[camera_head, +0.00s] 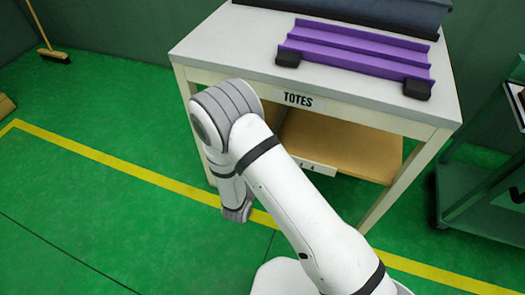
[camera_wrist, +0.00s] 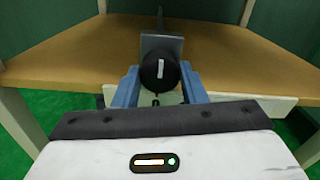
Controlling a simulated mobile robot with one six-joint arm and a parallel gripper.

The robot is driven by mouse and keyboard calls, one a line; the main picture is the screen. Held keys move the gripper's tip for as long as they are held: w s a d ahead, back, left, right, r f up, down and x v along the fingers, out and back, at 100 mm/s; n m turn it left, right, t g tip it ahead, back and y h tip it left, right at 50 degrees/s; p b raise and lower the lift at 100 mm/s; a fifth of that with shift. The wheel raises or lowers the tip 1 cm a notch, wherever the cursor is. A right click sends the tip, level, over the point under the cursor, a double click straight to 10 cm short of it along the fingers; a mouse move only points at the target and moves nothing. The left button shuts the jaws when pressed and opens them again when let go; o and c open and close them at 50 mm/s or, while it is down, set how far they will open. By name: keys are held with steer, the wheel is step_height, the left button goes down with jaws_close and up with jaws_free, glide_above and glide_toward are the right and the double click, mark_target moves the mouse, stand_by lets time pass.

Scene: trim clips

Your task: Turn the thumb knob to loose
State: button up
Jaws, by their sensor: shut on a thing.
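The thumb knob (camera_wrist: 160,85) is round and black with a short white bar on its face, standing nearly upright. It sits in front of a grey plate (camera_wrist: 161,45) at the wooden lower shelf, in the wrist view. My gripper (camera_wrist: 159,70) has its two blue fingers on either side of the knob, shut on it. Small dark marks show on a pale surface just below the knob, too small to read. In the head view my arm hides the knob, and the gripper's fingers are not visible.
The white table (camera_head: 222,40) labelled TOTES carries a purple channelled rail (camera_head: 350,52) with black end blocks and a dark blue-grey piece behind it. Its wooden lower shelf (camera_head: 345,148) looks bare on top. A green cart (camera_head: 480,190) stands at right.

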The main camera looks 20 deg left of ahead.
steer(key=o, duration=1)
steer(key=s, duration=0.2)
steer(key=s+p, duration=0.1)
steer(key=s, duration=0.2)
steer(key=s+p, duration=0.1)
steer(key=s, duration=0.1)
steer(key=shift+s+a, duration=0.25)
steer(key=shift+s, duration=0.15)
